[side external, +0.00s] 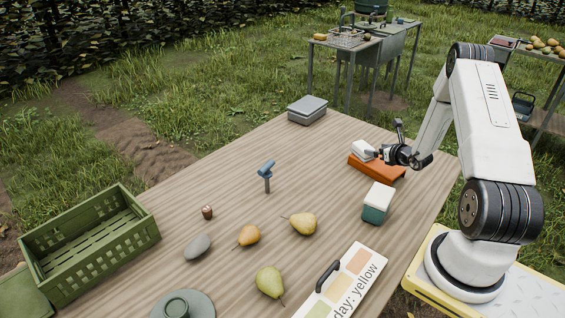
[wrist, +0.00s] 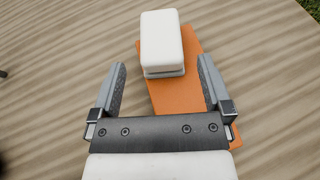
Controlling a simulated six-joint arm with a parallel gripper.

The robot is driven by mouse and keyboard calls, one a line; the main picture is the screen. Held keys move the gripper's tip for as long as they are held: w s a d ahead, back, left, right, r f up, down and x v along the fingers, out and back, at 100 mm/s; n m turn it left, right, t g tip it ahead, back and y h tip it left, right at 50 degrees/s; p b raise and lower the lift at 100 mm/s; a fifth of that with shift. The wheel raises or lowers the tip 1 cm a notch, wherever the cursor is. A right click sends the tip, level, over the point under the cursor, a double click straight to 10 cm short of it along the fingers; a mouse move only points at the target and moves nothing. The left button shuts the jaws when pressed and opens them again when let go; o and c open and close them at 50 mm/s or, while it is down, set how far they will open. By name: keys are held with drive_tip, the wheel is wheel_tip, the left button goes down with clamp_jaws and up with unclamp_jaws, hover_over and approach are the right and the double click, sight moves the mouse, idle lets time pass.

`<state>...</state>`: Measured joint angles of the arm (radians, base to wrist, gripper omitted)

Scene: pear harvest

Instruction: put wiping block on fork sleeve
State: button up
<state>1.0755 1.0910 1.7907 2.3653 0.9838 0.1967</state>
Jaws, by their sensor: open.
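The wiping block, a white block (side external: 363,150) with a thin grey layer at its bottom, appears to rest on the orange fork sleeve (side external: 378,169). In the wrist view the white block (wrist: 162,40) lies over the far part of the orange sleeve (wrist: 176,97). My gripper (side external: 377,155) is just beside the block, low over the sleeve. In the wrist view my gripper (wrist: 161,66) is open, with one finger on each side and visible gaps to the block. The block hides part of the sleeve beneath it.
A teal box with a white top (side external: 378,203) stands close in front of the sleeve. A blue-headed tool (side external: 266,171), several pears (side external: 303,224), a grey stone (side external: 198,247) and a label board (side external: 345,285) lie further off. A green crate (side external: 95,262) stands left; a grey case (side external: 307,110) lies behind.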

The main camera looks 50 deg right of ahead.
drive_tip(key=w+a+r+n+g+y, duration=0.25)
drive_tip(key=a+n, duration=0.25)
drive_tip(key=a, duration=0.4)
drive_tip(key=w+a+r+n+g+y, duration=0.1)
drive_tip(key=a+r+n+y, duration=0.1)
drive_tip(key=a+n+y, duration=0.5)
drive_tip(key=w+a+r+n+g+y, duration=0.15)
drive_tip(key=a+n, duration=0.25)
drive_tip(key=a, duration=0.6)
drive_tip(key=s+a+r+n+g+h, duration=0.2)
drive_tip(key=a+n, duration=0.6)
drive_tip(key=n, duration=0.4)
drive_tip(key=s+a+r+n+g+h, duration=0.3)
drive_tip(key=s+a+r+n, duration=0.3)
drive_tip(key=n, duration=0.6)
drive_tip(key=s+a+h, duration=0.1)
drive_tip(key=s+a, duration=0.1)
drive_tip(key=s, duration=0.1)
drive_tip(key=shift+s+a+r, duration=0.15)
drive_tip(key=shift+s+r, duration=0.1)
